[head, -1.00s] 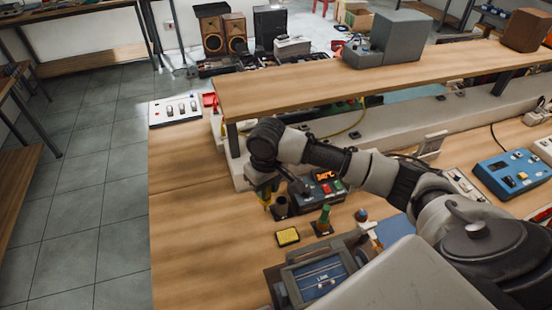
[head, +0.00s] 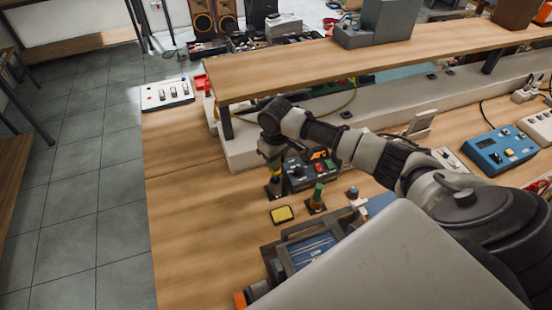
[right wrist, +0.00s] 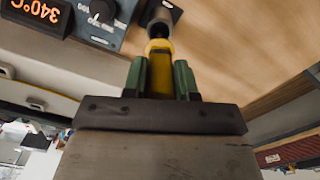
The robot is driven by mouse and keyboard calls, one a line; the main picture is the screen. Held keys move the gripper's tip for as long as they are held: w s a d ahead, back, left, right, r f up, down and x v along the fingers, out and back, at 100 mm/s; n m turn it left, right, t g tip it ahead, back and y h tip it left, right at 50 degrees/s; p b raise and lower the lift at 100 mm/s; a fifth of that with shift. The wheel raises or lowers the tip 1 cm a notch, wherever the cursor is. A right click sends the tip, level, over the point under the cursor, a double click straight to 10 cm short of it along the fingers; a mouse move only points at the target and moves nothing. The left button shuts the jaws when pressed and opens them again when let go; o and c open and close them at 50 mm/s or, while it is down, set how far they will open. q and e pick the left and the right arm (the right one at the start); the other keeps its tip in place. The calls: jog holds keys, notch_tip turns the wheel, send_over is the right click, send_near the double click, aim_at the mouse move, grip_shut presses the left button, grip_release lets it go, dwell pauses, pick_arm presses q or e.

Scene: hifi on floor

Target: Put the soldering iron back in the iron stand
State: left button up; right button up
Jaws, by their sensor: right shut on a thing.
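My right gripper (head: 275,165) is shut on the yellow handle of the soldering iron (right wrist: 160,72); its green fingers flank the handle in the right wrist view. In the head view the iron (head: 275,173) is upright, directly over the iron stand (head: 274,192), a small dark holder left of the soldering station (head: 312,170). In the right wrist view the iron's front end meets the mouth of the stand's grey metal tube (right wrist: 160,15). How far the tip is inside is hidden. My left gripper is not in view.
The station's display (right wrist: 37,10) reads 340°C. A yellow sponge (head: 282,215) and a green-handled tool (head: 318,193) in a small base stand in front of the station. A raised wooden shelf (head: 390,62) runs behind.

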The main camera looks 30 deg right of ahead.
jog(key=shift+f+b, duration=0.8)
jog(key=shift+f, duration=1.55)
jog(key=o, duration=1.5)
jog(key=shift+r, duration=0.1)
notch_tip(320, 180, up, 7)
jog(key=p, duration=0.8)
